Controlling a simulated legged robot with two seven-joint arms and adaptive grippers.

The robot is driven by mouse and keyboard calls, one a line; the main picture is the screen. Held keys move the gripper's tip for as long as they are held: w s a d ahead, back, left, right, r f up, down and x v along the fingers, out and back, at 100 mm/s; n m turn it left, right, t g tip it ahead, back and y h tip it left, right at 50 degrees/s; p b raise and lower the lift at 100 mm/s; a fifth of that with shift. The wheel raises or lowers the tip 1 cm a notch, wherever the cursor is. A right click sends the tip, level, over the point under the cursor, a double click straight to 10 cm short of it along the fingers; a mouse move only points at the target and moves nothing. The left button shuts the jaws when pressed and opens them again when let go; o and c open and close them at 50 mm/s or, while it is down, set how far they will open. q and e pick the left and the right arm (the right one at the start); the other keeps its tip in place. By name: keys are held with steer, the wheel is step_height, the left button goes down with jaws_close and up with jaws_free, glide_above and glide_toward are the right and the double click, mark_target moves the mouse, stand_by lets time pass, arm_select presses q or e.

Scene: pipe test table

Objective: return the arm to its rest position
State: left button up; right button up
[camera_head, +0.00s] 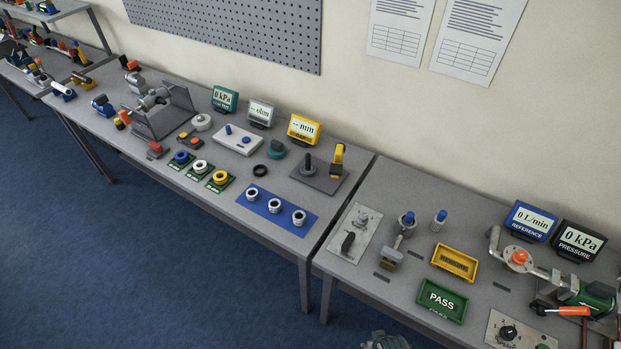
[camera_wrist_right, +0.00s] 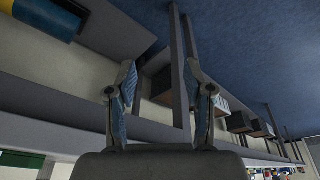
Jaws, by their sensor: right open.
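My right gripper (camera_wrist_right: 162,90) shows in the right wrist view, its two fingers with blue pads spread apart and nothing between them. Behind the fingers are a grey table edge, table legs and blue floor. In the head view only a small grey part, probably of my own arm, shows at the bottom edge; its fingers cannot be made out. My left gripper is in neither view.
Two grey tables carry test gear in the head view, including a green PASS tray (camera_head: 442,299), a yellow tray (camera_head: 455,262), a blue mat (camera_head: 270,216) with white rings, and a pipe assembly (camera_head: 520,258). Blue floor (camera_head: 150,270) in front is clear.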

steer(key=s+f+g, duration=0.1)
steer(key=s+f, duration=0.2)
steer(key=f, duration=0.7)
steer(key=s+f, duration=0.2)
steer(key=f, duration=0.9)
steer(key=s+d+f+g, duration=0.1)
steer(key=s+d+f, duration=0.2)
steer(key=s+f, duration=0.9)
steer(key=s, duration=0.3)
steer(key=shift+s+d+f+b, duration=0.2)
steer(key=shift+s+f+b, duration=0.1)
steer(key=shift+s+b, duration=0.1)
